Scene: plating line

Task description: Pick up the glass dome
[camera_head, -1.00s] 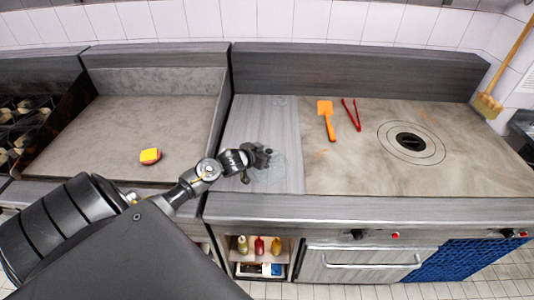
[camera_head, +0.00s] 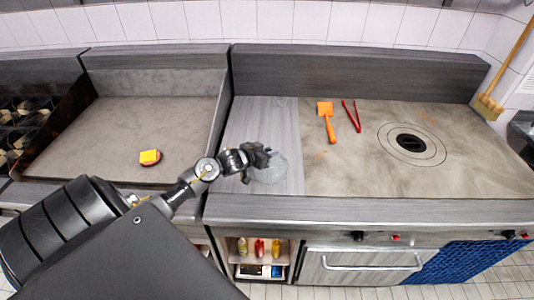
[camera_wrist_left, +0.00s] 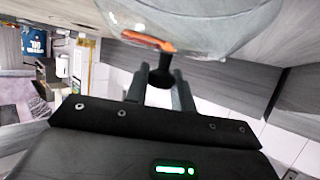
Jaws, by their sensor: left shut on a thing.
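The clear glass dome (camera_head: 272,170) shows faintly in the head view, over the grey metal strip left of the hot plate. My left gripper (camera_head: 261,158) is at the dome's left side in that picture. In the left wrist view the dome (camera_wrist_left: 205,28) fills the top of the picture, with its dark knob (camera_wrist_left: 163,77) between the fingers. The left gripper (camera_wrist_left: 163,84) is shut on this knob. I cannot tell whether the dome's rim touches the surface. My right gripper is not in view.
An orange spatula (camera_head: 326,118) and red tongs (camera_head: 351,115) lie on the hot plate (camera_head: 465,165) to the right. A yellow-topped sponge (camera_head: 150,156) lies on the left griddle (camera_head: 95,125). Bottles (camera_head: 259,247) stand on the shelf below. The hot plate's front is clear.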

